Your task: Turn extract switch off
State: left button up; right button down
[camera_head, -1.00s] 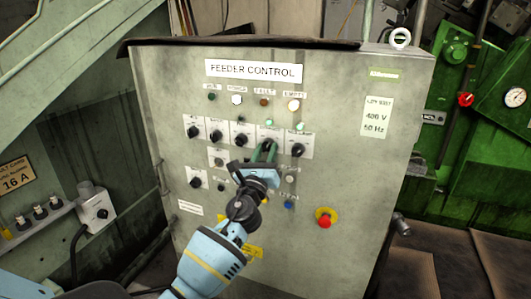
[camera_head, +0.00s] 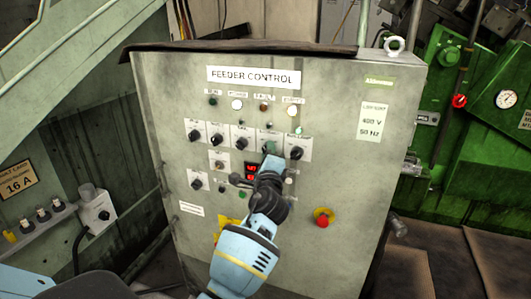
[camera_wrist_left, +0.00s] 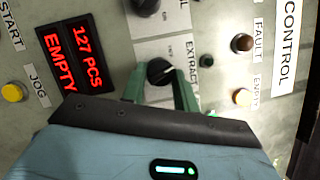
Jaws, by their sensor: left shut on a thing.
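The extract switch is a black rotary knob (camera_wrist_left: 159,70) on a pale plate beside the label "EXTRACT" (camera_wrist_left: 191,68). In the left wrist view, my left gripper (camera_wrist_left: 161,80) has its two green fingers on either side of the knob and is shut on it. In the head view, my left gripper (camera_head: 270,156) reaches the right half of the knob row on the feeder control panel (camera_head: 350,185). There the wrist and gripper body largely cover the knob. My right gripper is not in view.
Several other black knobs sit close by, including one just right (camera_head: 297,153). A red display (camera_wrist_left: 80,50) reads "127 PCS EMPTY". A red emergency button (camera_head: 323,220) is at the lower right. Green machinery (camera_head: 460,130) stands right of the cabinet.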

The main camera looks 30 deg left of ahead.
pick_arm(q)
jog(key=shift+r+n+g+p, duration=0.15)
jog(key=shift+n+g+p, duration=0.3)
jog(key=shift+n, duration=0.7)
jog(key=shift+r+n+g+p, duration=0.15)
jog(key=shift+n+g+p, duration=0.3)
jog(key=shift+n, duration=0.7)
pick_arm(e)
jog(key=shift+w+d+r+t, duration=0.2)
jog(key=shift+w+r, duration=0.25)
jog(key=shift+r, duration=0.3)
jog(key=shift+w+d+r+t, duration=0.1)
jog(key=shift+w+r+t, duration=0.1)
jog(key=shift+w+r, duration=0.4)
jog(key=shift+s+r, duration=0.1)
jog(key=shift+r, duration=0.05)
pick_arm(q)
jog(key=shift+f, duration=0.1)
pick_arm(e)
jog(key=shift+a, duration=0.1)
pick_arm(q)
jog(key=o, duration=1)
jog(key=shift+c, duration=0.2)
jog(key=v, duration=0.8)
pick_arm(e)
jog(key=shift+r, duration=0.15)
